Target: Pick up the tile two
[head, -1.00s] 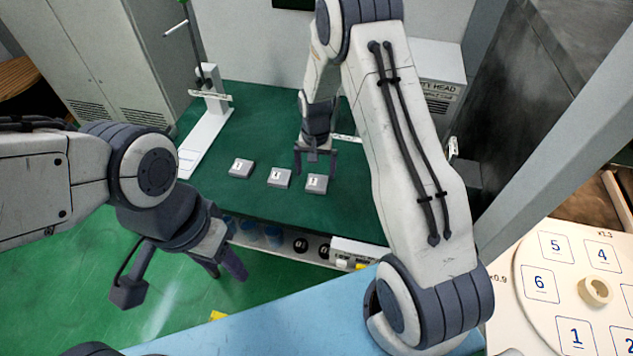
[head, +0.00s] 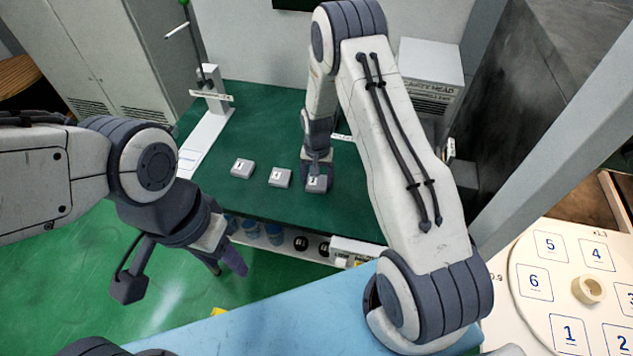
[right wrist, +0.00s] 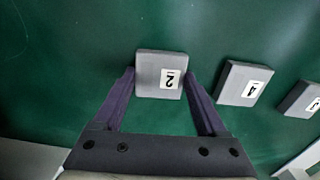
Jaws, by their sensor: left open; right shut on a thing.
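Tile two (right wrist: 152,72) is a small grey square block with a white label reading 2. It lies between the two fingers of my right gripper (right wrist: 160,82), which is shut on it. In the head view the gripper (head: 318,168) comes down from above on this tile (head: 316,186), the rightmost of three in a row on the green table (head: 270,120). The tile appears to be still on the table top. My left gripper (head: 226,264) is open and empty, over the floor in front of the table.
A tile marked 4 (right wrist: 236,84) and another tile (right wrist: 300,100) lie beside it; they are the middle tile (head: 280,177) and left tile (head: 242,168) in the head view. A white stand (head: 208,130) is at the back left. A numbered board (head: 525,310) is at the right.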

